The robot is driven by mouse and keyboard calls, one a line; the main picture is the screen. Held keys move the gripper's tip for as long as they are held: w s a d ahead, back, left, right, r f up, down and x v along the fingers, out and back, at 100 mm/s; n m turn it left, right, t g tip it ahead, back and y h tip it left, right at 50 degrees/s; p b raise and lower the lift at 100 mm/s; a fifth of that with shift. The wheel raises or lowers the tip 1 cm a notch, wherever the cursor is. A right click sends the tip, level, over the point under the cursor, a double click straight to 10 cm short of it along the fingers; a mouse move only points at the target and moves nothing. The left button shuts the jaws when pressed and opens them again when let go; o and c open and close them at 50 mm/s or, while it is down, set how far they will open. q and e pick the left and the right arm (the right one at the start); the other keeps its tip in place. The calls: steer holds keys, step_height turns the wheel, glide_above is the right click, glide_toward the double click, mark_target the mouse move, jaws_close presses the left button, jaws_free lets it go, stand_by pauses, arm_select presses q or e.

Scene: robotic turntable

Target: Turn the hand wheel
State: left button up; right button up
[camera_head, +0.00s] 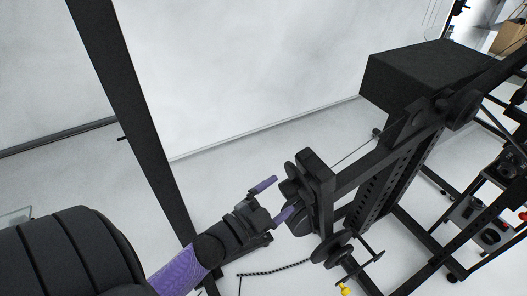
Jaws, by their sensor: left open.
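My left gripper (274,200) comes in from the lower left, with its two purple fingers spread apart and nothing between them. Just to the right of its fingertips is a black round wheel (291,188) on the end of the dark turntable frame, which looks like the hand wheel. The lower finger is close to the wheel's edge; I cannot tell whether it touches. Part of the wheel is hidden by a black block of the frame. My right gripper is not in view.
Black discs (332,249) and a small yellow knob (346,289) sit below the wheel. A large black box (420,75) and frame bars fill the right. A tall dark post (135,115) stands behind my left arm. Pale floor lies open between post and frame.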

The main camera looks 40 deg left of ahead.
arm_select(q)
steer(key=v, duration=0.7)
steer(key=shift+b, duration=0.4)
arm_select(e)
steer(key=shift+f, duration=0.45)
arm_select(q)
steer(key=shift+s, duration=0.15)
steer(key=s+f+n+g+y+b, duration=0.25)
steer(key=f+g+b, duration=0.2)
steer(key=f, duration=1.05)
steer(key=s+f+n+g+y+b, duration=0.25)
steer(key=f+n+b, duration=0.2)
steer(key=f, duration=1.05)
steer(key=s+d+f+n+g+b, duration=0.1)
steer(key=s+f+g+b, duration=0.3)
steer(key=s+f, duration=0.5)
steer(key=s+d+f+n+g+b, duration=0.1)
steer(key=s+d+f+g+b, duration=0.3)
steer(key=f, duration=0.9)
steer(key=s+g, duration=0.3)
steer(key=s, duration=0.2)
steer(key=shift+s+d+h+b, duration=0.2)
steer(key=shift+s+h+b, duration=0.15)
steer(key=shift+s+h, duration=0.05)
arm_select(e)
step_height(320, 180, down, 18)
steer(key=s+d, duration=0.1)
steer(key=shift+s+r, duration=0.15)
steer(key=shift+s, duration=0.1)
